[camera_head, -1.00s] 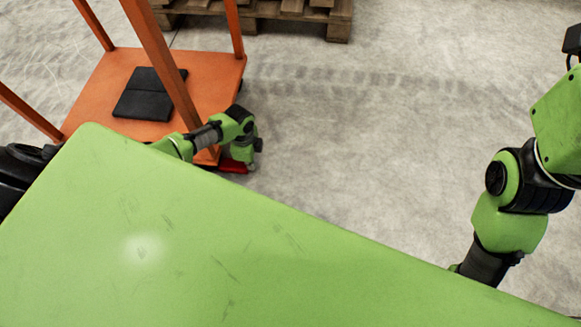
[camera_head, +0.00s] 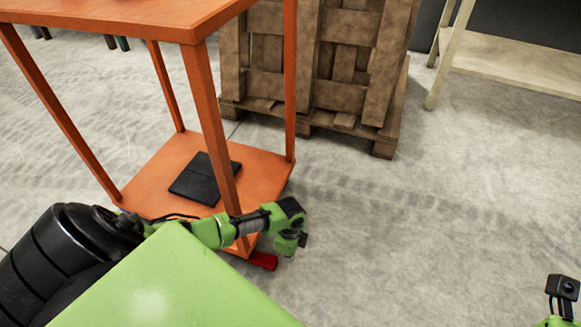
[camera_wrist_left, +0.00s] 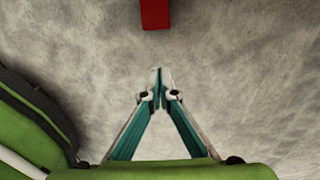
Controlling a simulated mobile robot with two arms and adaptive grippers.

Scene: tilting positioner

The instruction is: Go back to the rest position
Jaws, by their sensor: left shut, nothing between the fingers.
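My left arm comes in from the left in the head view, reaching beside a post of the orange rack. Its end hangs low at the rack's right front corner, and the fingers do not show clearly there. In the left wrist view my left gripper (camera_wrist_left: 157,72) is shut with its fingertips together and nothing between them. It points toward the bare concrete floor.
The orange rack (camera_head: 160,185) has a black flat object (camera_head: 203,180) on its lower shelf. A red piece (camera_head: 263,261) lies low by its front corner and also shows in the left wrist view (camera_wrist_left: 155,13). A wooden crate (camera_head: 345,60) and pale bench (camera_head: 510,62) stand behind. The floor rightward is clear.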

